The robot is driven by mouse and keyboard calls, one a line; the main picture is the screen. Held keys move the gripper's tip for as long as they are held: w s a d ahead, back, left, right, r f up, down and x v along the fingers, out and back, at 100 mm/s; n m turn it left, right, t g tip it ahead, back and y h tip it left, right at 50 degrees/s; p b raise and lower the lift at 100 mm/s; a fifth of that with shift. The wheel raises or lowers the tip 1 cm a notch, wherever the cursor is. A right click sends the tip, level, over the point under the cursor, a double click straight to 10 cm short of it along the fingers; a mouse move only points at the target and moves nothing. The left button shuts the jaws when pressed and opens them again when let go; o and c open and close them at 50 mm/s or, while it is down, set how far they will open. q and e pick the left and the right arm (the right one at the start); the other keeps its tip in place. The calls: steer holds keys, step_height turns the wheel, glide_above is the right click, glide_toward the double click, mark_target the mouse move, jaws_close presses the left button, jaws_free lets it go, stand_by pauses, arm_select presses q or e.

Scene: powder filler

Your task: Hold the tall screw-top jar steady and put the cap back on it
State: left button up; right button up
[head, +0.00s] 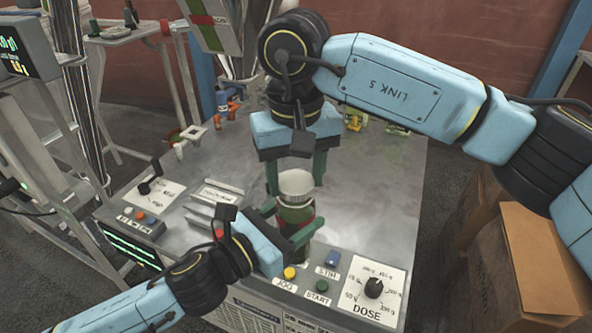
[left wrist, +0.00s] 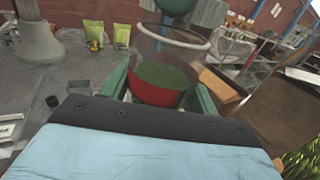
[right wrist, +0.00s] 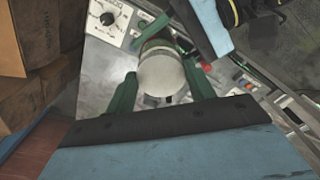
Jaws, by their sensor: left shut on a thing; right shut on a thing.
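The tall jar (head: 295,216) stands upright near the front of the machine top. In the left wrist view the jar (left wrist: 165,75) is clear, with green contents and a red lower part, and its rim looks open. My left gripper (head: 284,224) is shut around the jar's body, one finger on each side. The pale round cap (head: 296,182) is between the fingers of my right gripper (head: 296,174), which comes from above and is shut on it. The cap (right wrist: 162,76) hides most of the jar in the right wrist view. It is over the jar mouth; any gap is hard to judge.
A control panel with a yellow button (head: 290,273), a blue switch (head: 332,257) and a dose dial (head: 374,288) lies just in front of the jar. Small packets (head: 397,129) are at the back right. Cardboard boxes (head: 540,265) stand at right. The middle right of the top is clear.

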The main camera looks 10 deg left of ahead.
steer(key=shift+f, duration=0.3)
